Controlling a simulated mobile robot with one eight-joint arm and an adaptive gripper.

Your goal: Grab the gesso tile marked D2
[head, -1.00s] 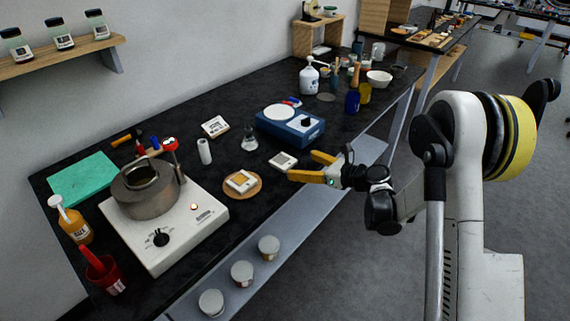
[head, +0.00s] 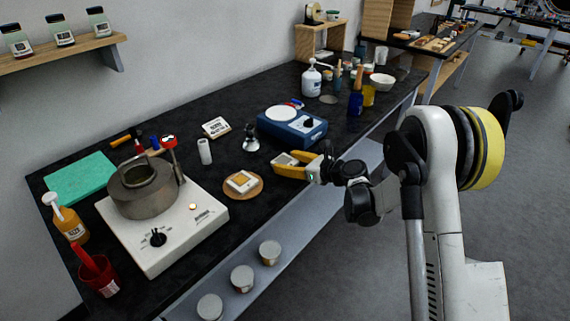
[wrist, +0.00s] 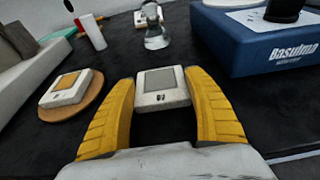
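A white gesso tile (head: 284,158) with a grey square face lies on the black bench near its front edge. In the wrist view the tile (wrist: 162,88) shows a small dark mark on its near side, too small to read surely. My gripper (head: 287,161) is open, with its yellow fingers low at the bench. A second white tile (head: 242,182) with a gold square sits on a round wooden board (head: 258,190) to the left.
A blue Basuino device (head: 290,128) stands close behind the gripper, at the right in the wrist view. A small glass lamp-like bottle (head: 250,140), a white cylinder (head: 204,151) and a hotplate with pot (head: 165,235) stand further left.

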